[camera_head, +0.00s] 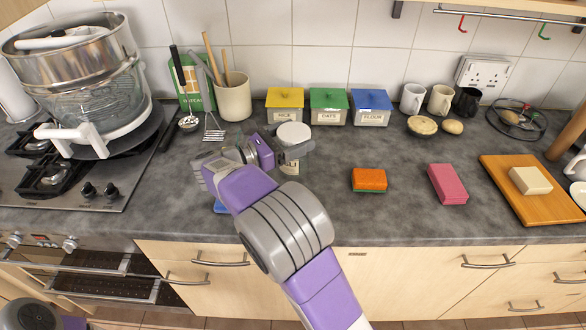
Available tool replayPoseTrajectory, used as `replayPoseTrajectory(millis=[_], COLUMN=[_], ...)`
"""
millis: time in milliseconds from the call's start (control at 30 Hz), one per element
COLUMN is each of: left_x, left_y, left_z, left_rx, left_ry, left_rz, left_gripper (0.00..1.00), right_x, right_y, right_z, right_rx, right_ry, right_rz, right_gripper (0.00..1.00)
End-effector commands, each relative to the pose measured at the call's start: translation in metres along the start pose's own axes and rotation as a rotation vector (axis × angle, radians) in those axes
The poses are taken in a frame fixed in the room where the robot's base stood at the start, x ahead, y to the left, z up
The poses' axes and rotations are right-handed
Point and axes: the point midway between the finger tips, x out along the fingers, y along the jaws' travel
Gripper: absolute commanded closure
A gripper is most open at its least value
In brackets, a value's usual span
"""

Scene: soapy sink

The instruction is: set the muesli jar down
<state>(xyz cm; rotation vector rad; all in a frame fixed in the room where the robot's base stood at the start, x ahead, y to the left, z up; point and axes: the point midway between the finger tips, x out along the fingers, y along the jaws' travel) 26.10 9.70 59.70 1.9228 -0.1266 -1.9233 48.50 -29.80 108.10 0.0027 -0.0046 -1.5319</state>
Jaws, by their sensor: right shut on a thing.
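The muesli jar (292,159) has a white lid and a pale label around clear sides. It is upright over the middle of the grey worktop, in front of the lidded boxes. My right gripper (282,150) is shut on the jar from its left side. The fingers hide part of the jar's side. I cannot tell whether the jar's base touches the worktop or is slightly above it. My left gripper is not in view.
Yellow (285,105), green (328,106) and blue (370,107) lidded boxes stand behind the jar. A utensil crock (233,99) is behind left. An orange sponge (369,180) and a pink block (447,184) lie to the right. Worktop between jar and sponge is clear.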

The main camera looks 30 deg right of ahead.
Motion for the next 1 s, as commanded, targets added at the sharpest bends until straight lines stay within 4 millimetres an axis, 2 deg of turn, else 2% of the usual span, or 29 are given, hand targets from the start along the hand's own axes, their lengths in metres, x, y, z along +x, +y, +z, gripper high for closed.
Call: replayPoseTrajectory(millis=[33,233,400,500,767,967,1000], left_x=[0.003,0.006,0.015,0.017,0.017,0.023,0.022], left_y=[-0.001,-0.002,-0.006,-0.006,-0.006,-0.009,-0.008], left_z=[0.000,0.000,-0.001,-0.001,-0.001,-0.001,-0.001], left_rx=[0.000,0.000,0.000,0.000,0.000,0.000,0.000], left_ry=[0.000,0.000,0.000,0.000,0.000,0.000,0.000], left_rz=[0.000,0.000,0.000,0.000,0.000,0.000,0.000], left_gripper=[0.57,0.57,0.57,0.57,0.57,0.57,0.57], right_x=[0.000,0.000,0.000,0.000,0.000,0.000,0.000], right_y=[0.000,0.000,0.000,0.000,0.000,0.000,0.000], right_z=[-0.007,-0.023,-0.052,-0.063,-0.062,-0.067,-0.067], right_rx=[-0.001,-0.001,-0.002,-0.001,0.002,0.002,0.001], right_ry=[-0.002,-0.002,-0.003,-0.002,-0.001,-0.001,0.000], right_rz=[-0.001,0.000,0.001,0.000,0.001,0.001,0.001], right_gripper=[0.75,0.75,0.75,0.75,0.75,0.75,0.11])
